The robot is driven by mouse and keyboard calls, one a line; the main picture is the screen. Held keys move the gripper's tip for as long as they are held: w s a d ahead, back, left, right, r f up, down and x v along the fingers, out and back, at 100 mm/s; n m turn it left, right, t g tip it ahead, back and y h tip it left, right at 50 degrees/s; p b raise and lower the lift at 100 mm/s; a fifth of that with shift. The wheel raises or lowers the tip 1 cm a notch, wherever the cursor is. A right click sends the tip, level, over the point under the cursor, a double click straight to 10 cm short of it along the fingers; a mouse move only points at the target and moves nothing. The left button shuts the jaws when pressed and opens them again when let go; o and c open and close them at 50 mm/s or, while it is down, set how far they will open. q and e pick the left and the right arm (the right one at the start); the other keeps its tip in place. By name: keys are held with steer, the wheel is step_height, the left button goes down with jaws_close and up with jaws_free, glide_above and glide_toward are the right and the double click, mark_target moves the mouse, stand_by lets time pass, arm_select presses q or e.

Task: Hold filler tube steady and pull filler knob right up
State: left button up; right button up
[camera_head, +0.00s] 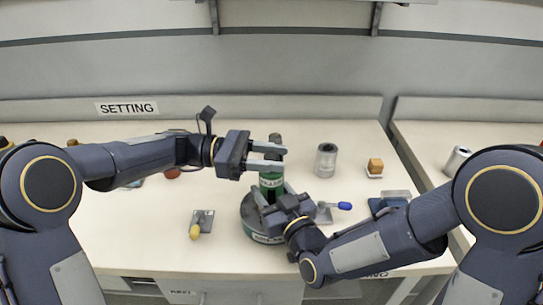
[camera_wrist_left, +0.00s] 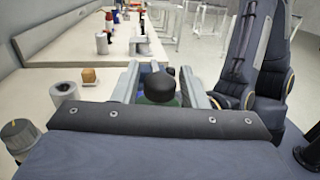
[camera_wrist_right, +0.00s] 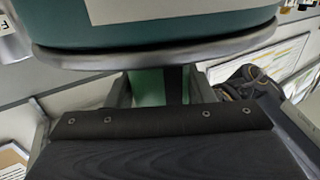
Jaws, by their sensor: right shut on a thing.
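The filler tube (camera_head: 270,184) is a green upright cylinder with a pale label, standing on a round dark green base (camera_head: 252,222). The dark filler knob (camera_head: 275,139) tops it and also shows in the left wrist view (camera_wrist_left: 160,86). My left gripper (camera_head: 266,157) is open, with one finger on each side of the knob and gaps beside it. My right gripper (camera_head: 285,203) is shut on the lower tube from the front. In the right wrist view the green tube (camera_wrist_right: 158,88) fills the space between its fingers, under a wide dark green rim (camera_wrist_right: 160,35).
A grey metal cylinder (camera_head: 326,160) and an orange-brown block (camera_head: 375,167) stand right of the filler. A yellow-handled part (camera_head: 200,223) lies left and a blue-tipped part (camera_head: 335,208) right. A blue-grey item (camera_head: 389,203) lies near the right arm.

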mark_target(271, 154)
arm_select(q)
jaws_close()
steer(key=shift+r, duration=2.6)
steer(key=shift+o, duration=1.4)
jaws_free()
steer(key=shift+f, duration=0.1)
steer(key=w+a, duration=0.2)
steer(key=a, duration=1)
